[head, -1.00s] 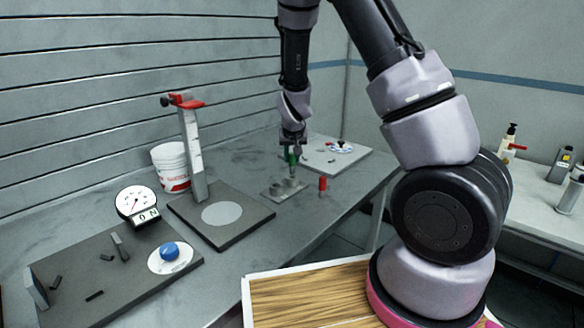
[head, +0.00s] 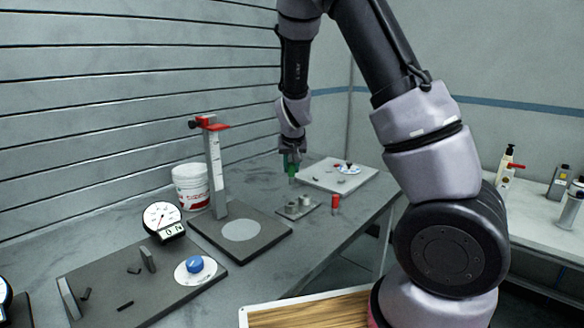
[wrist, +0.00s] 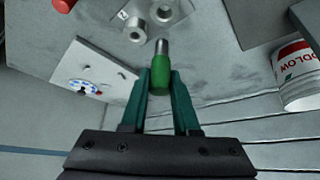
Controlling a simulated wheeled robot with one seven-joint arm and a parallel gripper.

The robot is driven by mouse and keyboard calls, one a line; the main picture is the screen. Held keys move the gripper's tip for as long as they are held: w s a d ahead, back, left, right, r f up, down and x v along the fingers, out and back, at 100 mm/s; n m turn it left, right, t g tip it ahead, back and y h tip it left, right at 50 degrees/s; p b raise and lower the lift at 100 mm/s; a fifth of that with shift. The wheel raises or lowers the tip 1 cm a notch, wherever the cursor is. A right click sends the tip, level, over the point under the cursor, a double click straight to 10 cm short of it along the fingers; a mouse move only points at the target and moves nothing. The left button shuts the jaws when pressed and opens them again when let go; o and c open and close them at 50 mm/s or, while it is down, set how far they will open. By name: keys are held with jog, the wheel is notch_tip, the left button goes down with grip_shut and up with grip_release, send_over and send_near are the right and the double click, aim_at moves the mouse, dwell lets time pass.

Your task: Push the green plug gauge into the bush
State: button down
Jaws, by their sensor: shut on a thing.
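The green plug gauge (wrist: 160,78) has a green handle and a silver pin pointing away from my gripper. It also shows as a small green piece in the head view (head: 291,168). My gripper (wrist: 161,73) is shut on the handle between its two teal fingers. Two grey bushes stand side by side on a small plate, one left (wrist: 135,29) and one right (wrist: 163,12) in the wrist view. The pin tip appears apart from both bushes. In the head view the gauge hangs above and slightly left of the bush plate (head: 313,204).
A red-handled piece (head: 335,204) stands right of the bush plate. A pale board with a dial (head: 345,180) lies behind. A red-topped stand (head: 215,170), white tub (head: 190,186), gauge (head: 163,220) and blue knob (head: 195,264) are to the left.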

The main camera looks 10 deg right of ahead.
aim_at(291, 180)
jog(key=shift+f, duration=2.9)
jog(key=shift+f, duration=2.05)
jog(key=c, duration=0.6)
grip_release()
jog(key=shift+v, duration=5.45)
